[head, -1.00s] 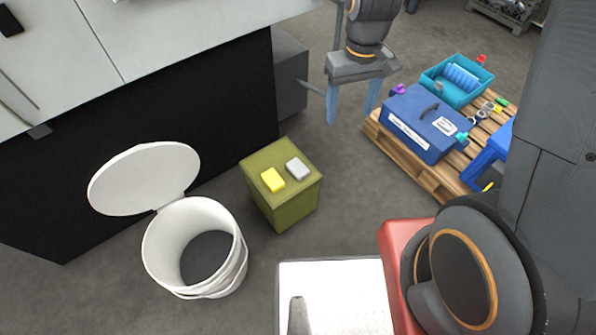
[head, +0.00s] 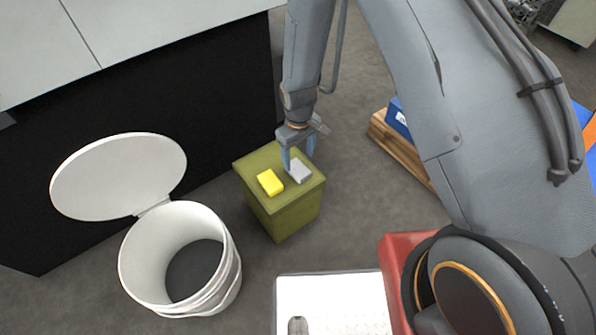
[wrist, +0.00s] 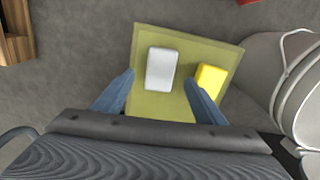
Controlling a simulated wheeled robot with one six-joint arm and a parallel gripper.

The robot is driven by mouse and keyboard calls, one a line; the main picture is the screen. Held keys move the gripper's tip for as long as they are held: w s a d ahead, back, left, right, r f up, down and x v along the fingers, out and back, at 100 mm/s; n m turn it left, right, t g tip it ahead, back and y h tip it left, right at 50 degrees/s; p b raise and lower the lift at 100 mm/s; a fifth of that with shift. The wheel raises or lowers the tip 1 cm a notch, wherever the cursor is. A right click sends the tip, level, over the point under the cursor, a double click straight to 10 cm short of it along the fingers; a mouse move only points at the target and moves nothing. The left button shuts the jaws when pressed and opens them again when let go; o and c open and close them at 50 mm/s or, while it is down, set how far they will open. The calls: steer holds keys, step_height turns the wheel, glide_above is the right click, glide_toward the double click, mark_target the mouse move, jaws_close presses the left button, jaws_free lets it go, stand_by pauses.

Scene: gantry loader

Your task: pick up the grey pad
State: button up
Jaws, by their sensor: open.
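The grey pad (head: 301,172) lies on top of the olive green box (head: 284,212), near its right side. In the wrist view the pad (wrist: 161,69) is a pale block on the box top (wrist: 150,103). My gripper (head: 299,162) is open just above the pad, with its blue fingers pointing down. In the wrist view my gripper (wrist: 160,85) has its fingers apart, with the pad ahead of and between them. A yellow block (head: 270,183) lies beside the pad on the left; in the wrist view it (wrist: 211,78) is close to one finger.
A white bucket (head: 134,265) with its lid (head: 118,176) raised stands left of the box. A dark cabinet (head: 150,100) is behind. A wooden pallet (head: 400,150) with a blue case (head: 399,117) is at right, partly hidden by my arm.

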mark_target(298, 168)
step_height(298, 168, down, 5)
steer(key=shift+f+b, duration=0.1)
steer(key=shift+b, duration=0.4)
steer(key=c, duration=1.1)
